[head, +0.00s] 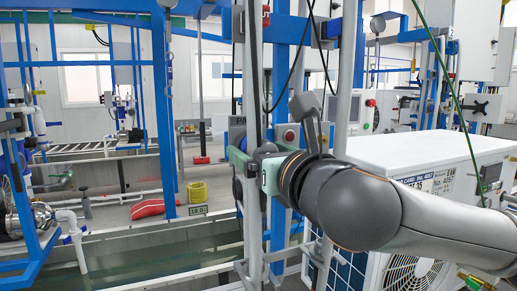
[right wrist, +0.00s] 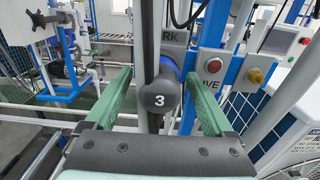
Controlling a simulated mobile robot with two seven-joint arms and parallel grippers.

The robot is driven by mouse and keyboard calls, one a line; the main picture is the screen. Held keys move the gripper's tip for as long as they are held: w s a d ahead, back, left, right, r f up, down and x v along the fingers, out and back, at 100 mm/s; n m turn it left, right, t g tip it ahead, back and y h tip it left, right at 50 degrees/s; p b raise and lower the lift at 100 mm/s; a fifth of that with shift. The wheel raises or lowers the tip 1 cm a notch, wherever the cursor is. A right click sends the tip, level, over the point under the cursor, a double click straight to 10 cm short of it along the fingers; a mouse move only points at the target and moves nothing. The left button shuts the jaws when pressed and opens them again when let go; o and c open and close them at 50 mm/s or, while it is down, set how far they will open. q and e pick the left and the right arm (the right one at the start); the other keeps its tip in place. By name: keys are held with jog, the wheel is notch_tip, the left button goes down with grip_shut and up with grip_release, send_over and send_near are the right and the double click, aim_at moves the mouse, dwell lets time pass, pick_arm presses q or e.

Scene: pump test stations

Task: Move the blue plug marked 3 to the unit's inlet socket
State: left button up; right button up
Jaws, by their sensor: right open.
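The plug marked 3 (right wrist: 158,98) shows in the right wrist view as a dark grey rounded cap with a blue part behind it. It is in front of a panel whose label is partly hidden and ends in "RK". My right gripper (right wrist: 160,84) is open, with one green finger on each side of the plug and visible gaps between. In the head view my right gripper (head: 254,163) is at the post, and its wrist hides most of the plug. The white unit (head: 411,153) stands at the right. I cannot make out its inlet socket. My left gripper is not in view.
A blue post with a red button (right wrist: 254,76) and a label ending in "IVE" is just right of the gripper. Grey poles and hanging cables (head: 271,87) are close by. A water trough (head: 130,255) lies at left.

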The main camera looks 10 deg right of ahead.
dwell(0.3)
grip_shut()
dwell(0.6)
jog(key=shift+s, duration=0.15)
jog(key=shift+s+d+p, duration=0.15)
jog(key=shift+s+d, duration=0.05)
jog(key=shift+s, duration=0.75)
jog(key=shift+s+d+p, duration=0.1)
jog(key=shift+s+d, duration=0.05)
jog(key=shift+s, duration=0.75)
jog(key=shift+s+d+p, duration=0.15)
jog(key=shift+s+d, duration=0.05)
jog(key=shift+s, duration=0.75)
